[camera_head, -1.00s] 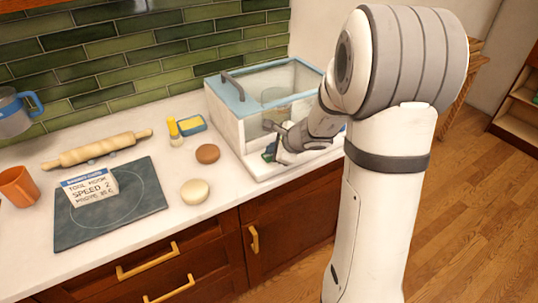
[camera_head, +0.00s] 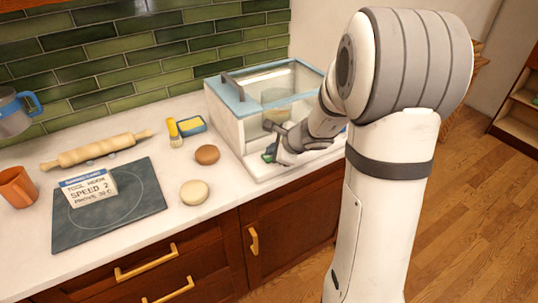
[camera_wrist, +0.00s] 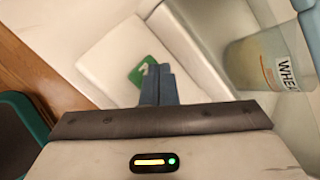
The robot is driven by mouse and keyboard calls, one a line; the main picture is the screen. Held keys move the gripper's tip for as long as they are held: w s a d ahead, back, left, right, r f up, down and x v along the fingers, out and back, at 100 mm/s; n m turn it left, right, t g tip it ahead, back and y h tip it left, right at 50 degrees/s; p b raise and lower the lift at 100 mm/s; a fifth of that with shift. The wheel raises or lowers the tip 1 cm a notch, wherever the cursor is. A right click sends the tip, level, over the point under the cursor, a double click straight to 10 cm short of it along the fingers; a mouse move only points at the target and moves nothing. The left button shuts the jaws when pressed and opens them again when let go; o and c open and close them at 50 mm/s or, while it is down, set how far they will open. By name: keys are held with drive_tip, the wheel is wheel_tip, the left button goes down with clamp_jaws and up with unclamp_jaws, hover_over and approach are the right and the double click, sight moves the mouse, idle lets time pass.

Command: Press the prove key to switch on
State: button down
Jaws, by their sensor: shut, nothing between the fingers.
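The prove key looks to be the green square key with a white mark (camera_wrist: 138,74) on a white panel in the wrist view. In the head view a small green patch (camera_head: 268,154) shows at the front base of the clear-walled box with a blue frame (camera_head: 226,98). My gripper (camera_wrist: 159,70) is shut and empty, its dark fingertips side by side over the right part of the key. I cannot tell whether they touch it. In the head view my gripper (camera_head: 275,153) is at the box's front, and it partly hides the key.
A container with a printed label (camera_wrist: 283,65) stands right of the fingers in the wrist view. Left of the box are a brown bun (camera_head: 207,154), a pale dough ball (camera_head: 194,191), a brush (camera_head: 174,133) and a blue-yellow sponge dish (camera_head: 191,125). A dark mat (camera_head: 110,230) lies further left.

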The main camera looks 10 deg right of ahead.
drive_tip(key=shift+r, duration=0.1)
wheel_tip(320, 180, up, 6)
drive_tip(key=p, duration=0.4)
drive_tip(key=shift+p, duration=0.3)
idle(0.3)
drive_tip(key=s+a+r+n+g, duration=0.1)
drive_tip(key=s+a+r+n, duration=0.2)
drive_tip(key=s+n, duration=0.25)
drive_tip(key=s+a+r+n+g, duration=0.2)
drive_tip(key=s+a+r+n, duration=0.1)
drive_tip(key=s+n, duration=0.3)
drive_tip(key=s+d+n+g+h, duration=0.1)
drive_tip(key=s+d+n+h, duration=0.1)
drive_tip(key=s+n, duration=0.3)
drive_tip(key=s+d+r+n+h, duration=0.1)
drive_tip(key=s+d+n+h, duration=0.1)
drive_tip(key=s, duration=0.9)
drive_tip(key=d+n, duration=0.1)
drive_tip(key=n, duration=0.1)
drive_tip(key=shift+s+d+r+n+g, duration=0.15)
drive_tip(key=shift+r+n+g, duration=0.15)
drive_tip(key=shift+n+g, duration=0.1)
